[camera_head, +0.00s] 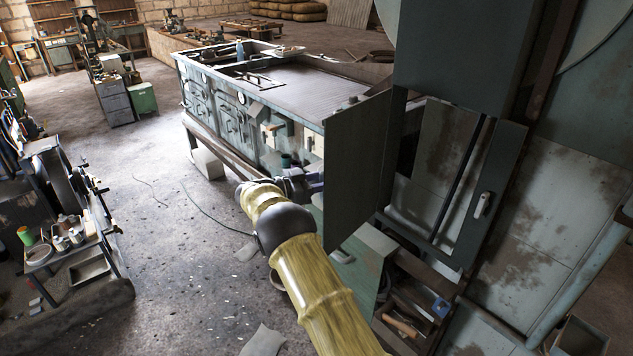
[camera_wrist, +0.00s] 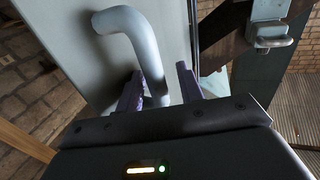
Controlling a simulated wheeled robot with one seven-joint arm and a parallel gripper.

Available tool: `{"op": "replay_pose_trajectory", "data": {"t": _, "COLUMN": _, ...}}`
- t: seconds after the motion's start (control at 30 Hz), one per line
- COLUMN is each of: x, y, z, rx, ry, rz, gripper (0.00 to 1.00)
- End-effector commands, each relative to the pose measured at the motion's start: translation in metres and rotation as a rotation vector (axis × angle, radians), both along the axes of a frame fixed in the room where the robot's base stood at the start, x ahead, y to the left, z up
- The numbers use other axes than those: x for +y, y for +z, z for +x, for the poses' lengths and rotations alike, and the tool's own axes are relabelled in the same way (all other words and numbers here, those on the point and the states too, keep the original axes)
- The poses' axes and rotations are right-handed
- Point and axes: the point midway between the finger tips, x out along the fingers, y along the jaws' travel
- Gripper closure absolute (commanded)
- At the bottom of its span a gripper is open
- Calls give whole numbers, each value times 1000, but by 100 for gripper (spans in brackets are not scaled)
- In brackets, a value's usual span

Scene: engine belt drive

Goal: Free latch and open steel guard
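A pale grey panel (camera_wrist: 85,50), apparently the steel guard, carries a curved grey handle (camera_wrist: 145,45) in the wrist view. My gripper (camera_wrist: 158,88) is open, with one purple finger on each side of the handle's lower length. A gap shows between the handle and the right finger; contact at the left finger cannot be told. A metal bracket with a rounded tab (camera_wrist: 270,35), possibly the latch, is beyond the panel's right edge. In the head view my gripper (camera_head: 305,184) is at the left edge of a dark upright panel (camera_head: 357,165), which hides the handle.
A tall grey machine cabinet (camera_head: 450,50) stands at right, with an open tool compartment (camera_head: 405,305) low down. A long steel bench (camera_head: 310,85) is behind my gripper. A wheeled machine (camera_head: 60,190) stands at left. The floor (camera_head: 170,260) between is mostly clear, with a cable.

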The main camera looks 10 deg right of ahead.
Motion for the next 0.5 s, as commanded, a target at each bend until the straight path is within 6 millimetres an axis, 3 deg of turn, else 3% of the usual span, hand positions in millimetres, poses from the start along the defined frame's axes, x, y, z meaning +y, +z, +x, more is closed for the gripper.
{"op": "replay_pose_trajectory", "data": {"t": 0.27, "x": 28, "y": -4, "z": -4, "rx": -2, "ry": 6, "rz": 2, "gripper": 63}}
{"op": "replay_pose_trajectory", "data": {"t": 0.5, "x": 72, "y": -5, "z": -13, "rx": -3, "ry": 1, "rz": 3, "gripper": 63}}
